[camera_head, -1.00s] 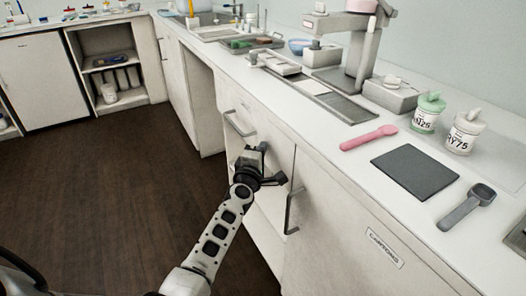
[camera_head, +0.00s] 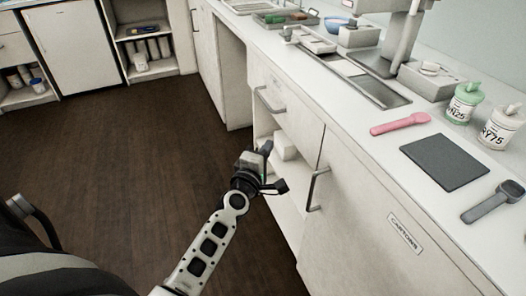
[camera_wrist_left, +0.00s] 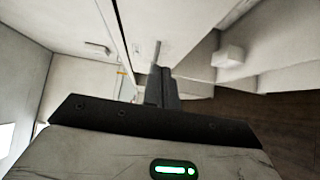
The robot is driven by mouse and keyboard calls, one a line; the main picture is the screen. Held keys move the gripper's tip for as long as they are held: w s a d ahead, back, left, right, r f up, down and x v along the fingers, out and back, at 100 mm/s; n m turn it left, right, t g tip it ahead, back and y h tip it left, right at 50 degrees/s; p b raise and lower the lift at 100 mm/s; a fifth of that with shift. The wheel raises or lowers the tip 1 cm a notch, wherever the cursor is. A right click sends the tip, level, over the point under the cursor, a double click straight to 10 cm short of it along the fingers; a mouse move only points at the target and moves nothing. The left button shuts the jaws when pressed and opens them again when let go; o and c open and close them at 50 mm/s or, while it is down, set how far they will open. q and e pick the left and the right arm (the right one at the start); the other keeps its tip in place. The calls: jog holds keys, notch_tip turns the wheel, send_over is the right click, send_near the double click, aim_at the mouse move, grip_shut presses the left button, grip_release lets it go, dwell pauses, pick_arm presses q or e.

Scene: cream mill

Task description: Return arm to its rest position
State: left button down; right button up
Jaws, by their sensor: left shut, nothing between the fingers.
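My left arm comes in from the bottom in the head view. Its gripper (camera_head: 270,168) hangs in front of the lower cabinets, beside the open compartment (camera_head: 290,183) under the drawer. The gripper is shut and empty. In the left wrist view its dark fingers (camera_wrist_left: 161,84) are together, with nothing between them. The wrist view also shows a pale cabinet front and a white box (camera_wrist_left: 229,57). My right gripper is in neither view.
The white box also shows in the compartment (camera_head: 285,146). A drawer handle (camera_head: 268,103) and the "CARTONS" door's handle (camera_head: 317,190) stick out nearby. The counter above holds a pink scoop (camera_head: 400,124), a dark mat (camera_head: 445,161) and jars. The brown floor (camera_head: 130,180) at left is clear.

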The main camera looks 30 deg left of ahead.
pick_arm(q)
jog(key=shift+s+d, duration=0.1)
jog(key=shift+s, duration=0.8)
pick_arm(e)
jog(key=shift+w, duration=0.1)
